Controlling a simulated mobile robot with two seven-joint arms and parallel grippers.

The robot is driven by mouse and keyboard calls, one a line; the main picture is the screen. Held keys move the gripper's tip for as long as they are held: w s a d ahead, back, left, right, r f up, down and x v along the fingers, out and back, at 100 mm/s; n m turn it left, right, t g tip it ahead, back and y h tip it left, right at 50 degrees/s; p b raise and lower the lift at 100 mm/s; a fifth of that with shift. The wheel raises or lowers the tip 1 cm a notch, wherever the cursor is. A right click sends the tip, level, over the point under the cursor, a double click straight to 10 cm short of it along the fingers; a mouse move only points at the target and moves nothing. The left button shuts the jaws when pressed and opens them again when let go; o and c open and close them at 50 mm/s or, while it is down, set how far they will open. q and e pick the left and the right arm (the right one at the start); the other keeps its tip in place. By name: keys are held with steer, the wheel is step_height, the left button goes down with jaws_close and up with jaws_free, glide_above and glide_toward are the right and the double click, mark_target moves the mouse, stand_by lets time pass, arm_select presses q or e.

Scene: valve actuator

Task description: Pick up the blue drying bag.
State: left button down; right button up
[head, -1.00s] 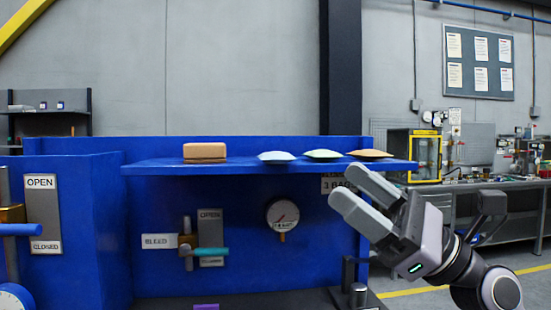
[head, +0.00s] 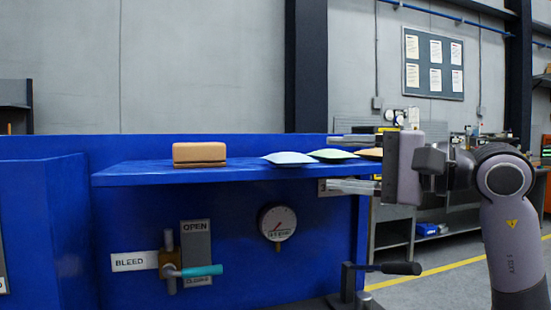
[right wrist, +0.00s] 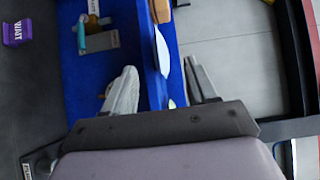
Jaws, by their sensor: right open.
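The pale blue drying bag (head: 289,158) lies flat on the blue shelf (head: 140,176), left of a pale green bag (head: 332,154) and an orange bag (head: 370,153). My right gripper (head: 331,163) is open and empty at the shelf's right end, one finger above shelf level and one below. In the right wrist view the blue bag (right wrist: 162,50) lies edge-on beyond the open fingers (right wrist: 160,72). The green bag (right wrist: 172,103) shows partly between them. The gripper hides part of the orange bag in the head view. My left gripper is out of view.
A brown block (head: 200,154) sits on the shelf, left of the bags. Below the shelf are a bleed valve with a teal handle (head: 200,270), a gauge (head: 278,222) and a black-handled lever (head: 400,268). The space above the shelf is clear.

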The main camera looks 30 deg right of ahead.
mark_target(311, 162)
steer(key=shift+p+x, duration=0.5)
steer(key=shift+x, duration=0.6)
steer(key=p+x, duration=0.1)
steer(key=x, duration=0.2)
steer(key=shift+w+d, duration=0.15)
steer(key=shift+w, duration=0.05)
steer(key=shift+w+a, duration=0.25)
steer(key=shift+w, duration=0.25)
jaws_close()
